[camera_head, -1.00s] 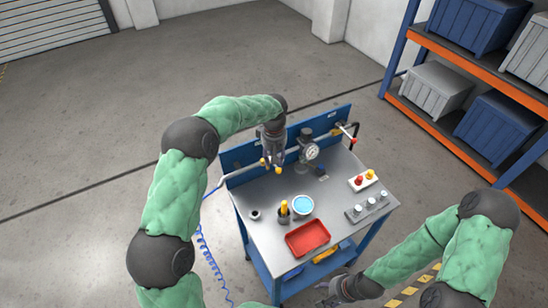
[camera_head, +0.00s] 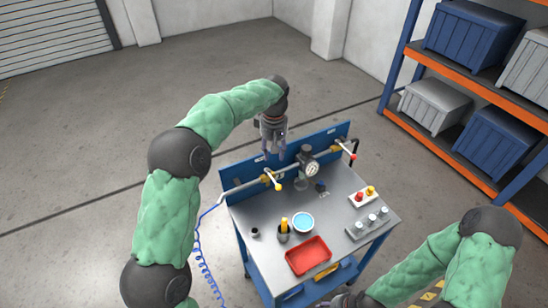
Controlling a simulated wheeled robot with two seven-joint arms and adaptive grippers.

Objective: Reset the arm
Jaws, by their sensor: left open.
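My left gripper (camera_head: 274,153) is open and empty. It hangs fingers down above the left end of the pipe on the workbench, apart from the valve with the yellow handle (camera_head: 273,180). That handle points down toward the front right and has a pale tip. A second valve with a red-tipped handle (camera_head: 347,153) sits at the right end of the pipe. A round pressure gauge (camera_head: 312,169) stands between the two valves. My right gripper (camera_head: 342,301) is low at the bottom edge, partly cut off, and its jaws are unclear.
The workbench (camera_head: 260,217) carries a red tray (camera_head: 308,256), a blue-topped bowl (camera_head: 303,222), a cup with a yellow item (camera_head: 283,230), a button box (camera_head: 364,196) and a block with several knobs (camera_head: 367,224). Shelves with crates (camera_head: 433,104) stand right. Floor is free at left.

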